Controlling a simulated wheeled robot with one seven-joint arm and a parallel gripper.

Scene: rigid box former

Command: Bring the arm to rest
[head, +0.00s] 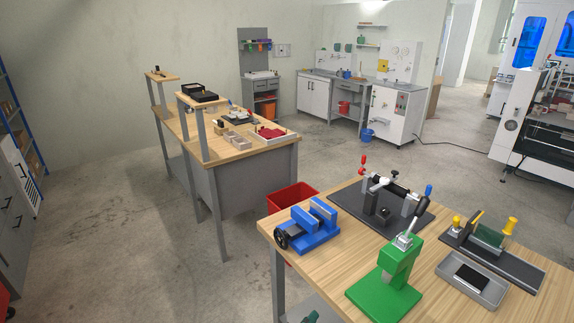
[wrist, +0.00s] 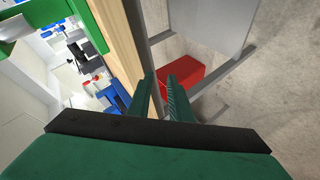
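My gripper (wrist: 161,76) shows in the wrist view as two dark green fingers reaching up from a black bar and a green body. The fingers stand apart with nothing held between them. The floor and a table's wooden edge (wrist: 121,45) lie beyond the fingers. A red bin (wrist: 182,72) shows behind the right finger, apart from it as far as I can tell. In the head view the arm is mostly out of sight; a small dark green part at the bottom edge, below the near table, may be mine.
The near wooden table (head: 335,225) bears a blue vise (head: 315,232), a green press (head: 388,280), a dark fixture plate (head: 402,214) and a grey tray (head: 490,288). The red bin also shows behind it in the head view (head: 293,194). Another workbench (head: 258,152) stands farther back.

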